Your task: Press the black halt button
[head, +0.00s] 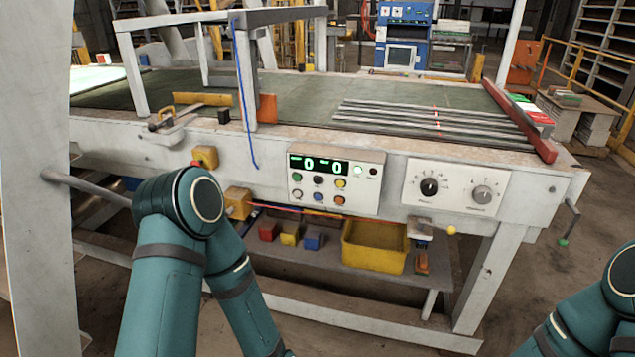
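A white control panel (333,188) with a dark display reading 0 and 0 in green sits on the front of the long workbench. Under the display, a small black button (318,180) lies in the middle of the upper row, between a green button (297,178) and a yellow button (341,183). Labels are too small to read. A lower row has white, blue and orange buttons. My arms show at the lower left and lower right. Both grippers are outside the picture, and nothing covers the panel.
A dial plate (455,189) with a black knob and a grey knob sits right of the panel. A yellow bin (374,246) and small coloured blocks stand on the shelf below. A yellow box (238,203) juts out left of the panel. A blue cord (243,100) hangs down the bench front.

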